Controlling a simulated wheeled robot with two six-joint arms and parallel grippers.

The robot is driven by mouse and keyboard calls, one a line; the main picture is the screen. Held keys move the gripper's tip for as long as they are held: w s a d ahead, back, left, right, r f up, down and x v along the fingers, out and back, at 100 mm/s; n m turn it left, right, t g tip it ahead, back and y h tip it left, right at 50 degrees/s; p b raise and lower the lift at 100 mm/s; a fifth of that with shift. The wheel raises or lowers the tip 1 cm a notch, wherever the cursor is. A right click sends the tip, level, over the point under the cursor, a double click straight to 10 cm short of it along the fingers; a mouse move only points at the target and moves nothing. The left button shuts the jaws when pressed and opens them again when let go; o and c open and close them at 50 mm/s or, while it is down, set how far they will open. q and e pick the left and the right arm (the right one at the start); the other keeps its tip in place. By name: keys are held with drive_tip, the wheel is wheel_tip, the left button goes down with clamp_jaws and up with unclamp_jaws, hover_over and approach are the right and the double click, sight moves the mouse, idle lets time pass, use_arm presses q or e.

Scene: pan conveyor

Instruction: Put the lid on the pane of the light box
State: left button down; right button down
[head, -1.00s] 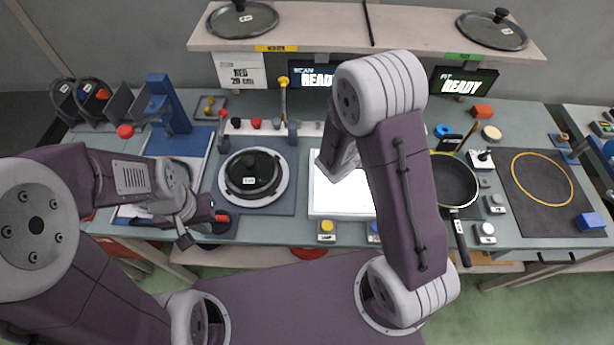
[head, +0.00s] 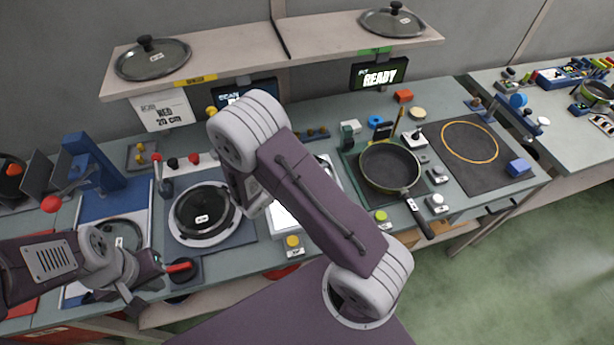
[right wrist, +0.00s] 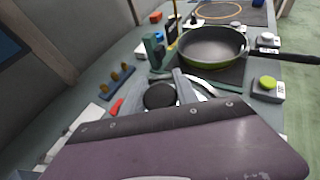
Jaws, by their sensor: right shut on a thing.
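The light box (head: 334,176) has a bright white pane (head: 284,218), largely covered in the head view by my right forearm. My right gripper (head: 252,200) is at the pane's left side, its fingertips mostly hidden there. In the right wrist view, its fingers (right wrist: 182,88) are shut at a black knob (right wrist: 160,96) on a grey lid (right wrist: 205,84); my purple arm part hides most of it. I cannot tell whether that lid touches the pane. My left gripper (head: 140,285) is at the lower left, beside a red-handled thing (head: 180,267); its opening is unclear.
Two glass lids (head: 152,60) (head: 392,21) lie on the shelf (head: 240,65). A dark mat (head: 467,160) with a yellow ring has free room.

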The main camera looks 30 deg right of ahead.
drive_tip(key=shift+a+f, duration=0.55)
drive_tip(key=shift+a, duration=0.35)
drive_tip(key=shift+f, duration=2.1)
drive_tip(key=c, duration=0.9)
unclamp_jaws()
drive_tip(key=shift+c, duration=0.2)
